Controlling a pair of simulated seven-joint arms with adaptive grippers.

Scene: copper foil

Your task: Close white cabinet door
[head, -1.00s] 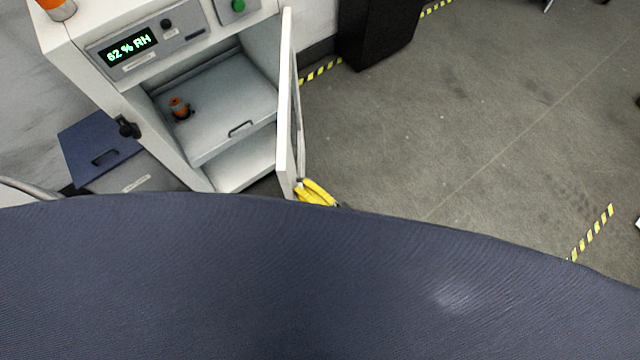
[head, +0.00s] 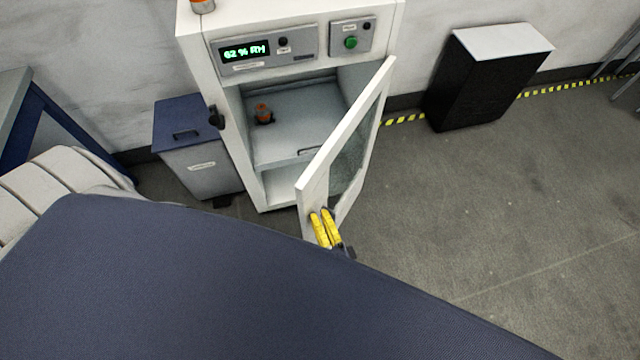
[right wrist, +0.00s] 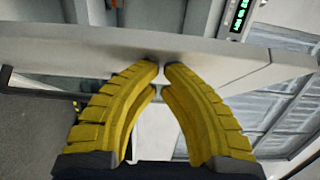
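The white cabinet (head: 190,50) stands at the centre left in the head view. Its white-framed glass door (head: 318,180) is hinged on the right and stands open, swung out towards me. My right gripper (head: 317,214) has its yellow fingers at the lower free corner of the door. In the right wrist view the fingertips (right wrist: 162,66) are almost together, against or very close to the white door frame (right wrist: 225,60). The frame does not appear pinched between them. My left gripper is not in view.
An orange-brown item (head: 263,113) sits on the shelf inside the cabinet. A blue-lidded grey bin (head: 205,170) stands left of it. A black box with a light top (head: 470,90) stands by the wall at right. The floor right of the door is clear.

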